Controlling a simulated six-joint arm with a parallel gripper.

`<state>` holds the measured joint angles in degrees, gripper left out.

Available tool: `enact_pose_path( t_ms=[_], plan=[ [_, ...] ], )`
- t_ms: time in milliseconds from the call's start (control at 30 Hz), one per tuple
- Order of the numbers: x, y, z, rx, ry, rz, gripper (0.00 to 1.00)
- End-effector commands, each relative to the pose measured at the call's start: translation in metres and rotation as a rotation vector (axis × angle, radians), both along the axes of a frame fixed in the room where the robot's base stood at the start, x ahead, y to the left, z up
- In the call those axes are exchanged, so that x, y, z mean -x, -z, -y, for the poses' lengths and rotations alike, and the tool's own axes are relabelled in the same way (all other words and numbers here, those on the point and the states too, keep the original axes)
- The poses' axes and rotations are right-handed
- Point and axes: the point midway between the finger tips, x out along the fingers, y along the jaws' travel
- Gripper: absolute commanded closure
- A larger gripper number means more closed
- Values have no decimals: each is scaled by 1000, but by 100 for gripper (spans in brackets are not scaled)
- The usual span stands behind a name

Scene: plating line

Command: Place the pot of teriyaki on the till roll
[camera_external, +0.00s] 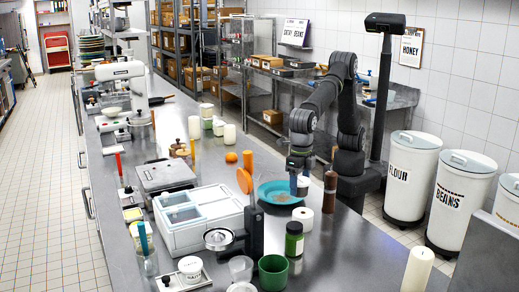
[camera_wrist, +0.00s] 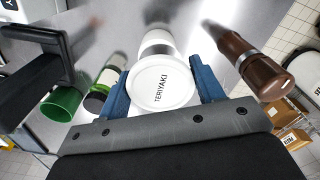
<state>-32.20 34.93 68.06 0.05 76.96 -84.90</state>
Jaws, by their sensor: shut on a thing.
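The pot of teriyaki (camera_wrist: 163,88) is a white pot with a round lid lettered TERIYAKI. My gripper (camera_wrist: 162,80) is shut on it, with a blue finger on each side. In the external view my gripper (camera_external: 299,183) holds the white pot (camera_external: 304,183) above the counter, beside the teal bowl. A white cylinder that looks like the till roll (camera_external: 303,216) stands on the counter below and in front of my gripper. In the wrist view the till roll (camera_wrist: 157,38) shows just beyond the pot, which partly hides it.
A brown pepper mill (camera_external: 330,190) stands close to the right of my gripper. A teal bowl (camera_external: 267,191) is close on the left. A green jar (camera_external: 294,240) and a green cup (camera_external: 273,272) stand nearer the camera. A dark upright stand (camera_external: 254,228) is left of the roll.

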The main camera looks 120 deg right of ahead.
Motion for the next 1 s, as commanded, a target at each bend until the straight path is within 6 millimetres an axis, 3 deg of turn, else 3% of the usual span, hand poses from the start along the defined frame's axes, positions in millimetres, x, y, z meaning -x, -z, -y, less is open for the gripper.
enact_pose_path(
  t_ms=[200, 567, 933, 967, 1000],
  plan=[
    [1, 14, -23, 0, 1, 0, 63],
    [1, 53, -24, 0, 2, -1, 63],
    [1, 58, -24, 0, 1, -1, 63],
    [1, 57, -24, 0, 1, -1, 33],
    [1, 57, -24, 0, 1, 0, 25]
  ],
)
